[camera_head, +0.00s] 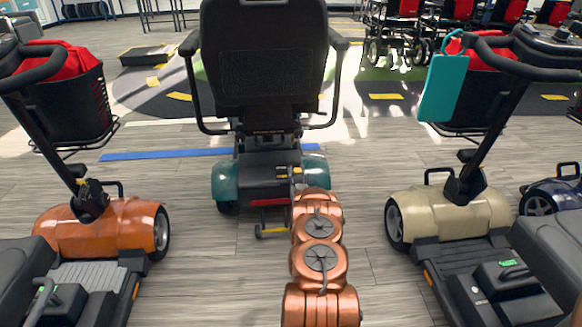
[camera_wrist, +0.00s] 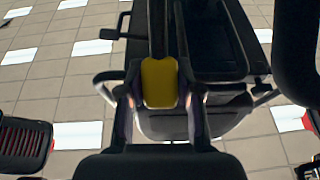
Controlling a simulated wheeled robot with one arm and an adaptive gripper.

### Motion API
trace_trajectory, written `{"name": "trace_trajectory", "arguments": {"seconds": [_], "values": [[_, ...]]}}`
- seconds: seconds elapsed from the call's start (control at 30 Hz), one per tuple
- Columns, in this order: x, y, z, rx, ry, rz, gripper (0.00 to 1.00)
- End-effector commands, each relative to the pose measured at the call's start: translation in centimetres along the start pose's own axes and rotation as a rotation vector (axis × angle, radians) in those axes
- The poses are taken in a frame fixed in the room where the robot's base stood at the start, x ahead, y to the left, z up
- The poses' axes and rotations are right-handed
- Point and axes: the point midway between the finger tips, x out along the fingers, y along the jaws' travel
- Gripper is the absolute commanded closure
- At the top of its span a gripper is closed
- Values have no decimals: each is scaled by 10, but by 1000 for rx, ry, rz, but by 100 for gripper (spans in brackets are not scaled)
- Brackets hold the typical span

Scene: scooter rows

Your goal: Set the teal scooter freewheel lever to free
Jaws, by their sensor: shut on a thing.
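The teal scooter (camera_head: 226,182) stands in the middle of the head view with its black seat back (camera_head: 264,60) toward me. My gripper (camera_head: 296,176) is at the scooter's rear, close to its right-hand teal cover. In the wrist view, my gripper (camera_wrist: 160,95) is shut on a yellow lever grip (camera_wrist: 158,82), with a finger on each side of it.
An orange scooter (camera_head: 136,224) stands at left and a beige scooter (camera_head: 450,212) at right, with a teal tag (camera_head: 443,88) on its handlebar.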

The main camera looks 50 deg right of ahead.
Motion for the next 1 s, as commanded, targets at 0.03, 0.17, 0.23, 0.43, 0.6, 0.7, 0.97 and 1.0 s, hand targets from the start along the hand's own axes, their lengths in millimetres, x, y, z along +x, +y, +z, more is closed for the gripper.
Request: {"name": "trace_trajectory", "arguments": {"seconds": [0.03, 0.17, 0.23, 0.43, 0.6, 0.7, 0.97, 1.0], "values": [[-3, 2, 1, -1, 20, 5, 100], [-8, 2, 5, 0, 79, 3, 100], [-10, 2, 6, -1, 111, 3, 100], [-17, 2, 11, -1, 197, 3, 100], [-23, 1, 16, 0, 251, 2, 100], [-23, 2, 17, -1, 279, 4, 100], [-26, 2, 18, 1, 320, 3, 100], [-26, 2, 18, 1, 323, 3, 100]]}}
